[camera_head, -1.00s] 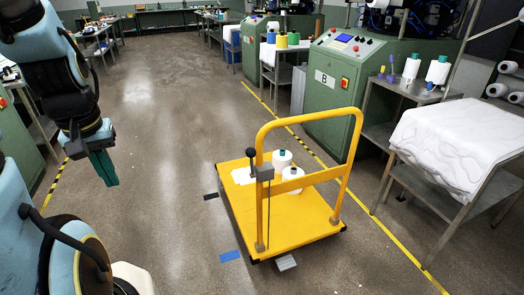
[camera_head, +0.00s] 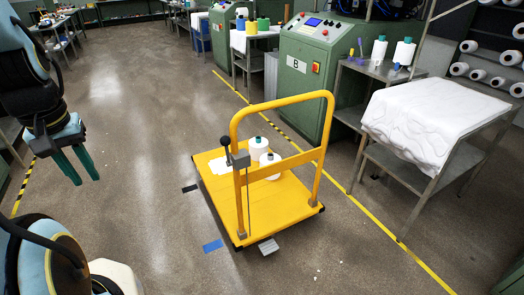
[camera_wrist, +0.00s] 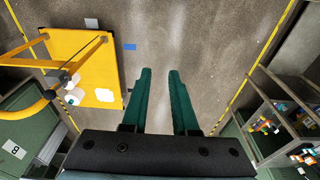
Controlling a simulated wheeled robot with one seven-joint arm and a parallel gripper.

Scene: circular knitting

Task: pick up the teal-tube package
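Two white yarn packages stand on the yellow cart (camera_head: 262,208). The rear package (camera_head: 258,150) shows a teal tube top; the front package (camera_head: 270,167) is partly behind the cart's handle frame, and its tube colour is hard to tell. Two more white packages, one green-topped (camera_head: 379,51) and one teal-topped (camera_head: 404,53), stand on the metal table by the machine. My gripper (camera_head: 84,178) is open and empty, hanging at the left, well away from them all. The wrist view shows its two green fingers (camera_wrist: 160,72) apart over bare floor.
The cart's upright handle (camera_head: 282,107) and lever stand in front of its packages. A white cloth-covered table (camera_head: 433,115) stands at the right. Machine B (camera_head: 308,75) is behind. Floor between my gripper and the cart is clear. The wrist view shows shelves (camera_wrist: 290,95) at the right.

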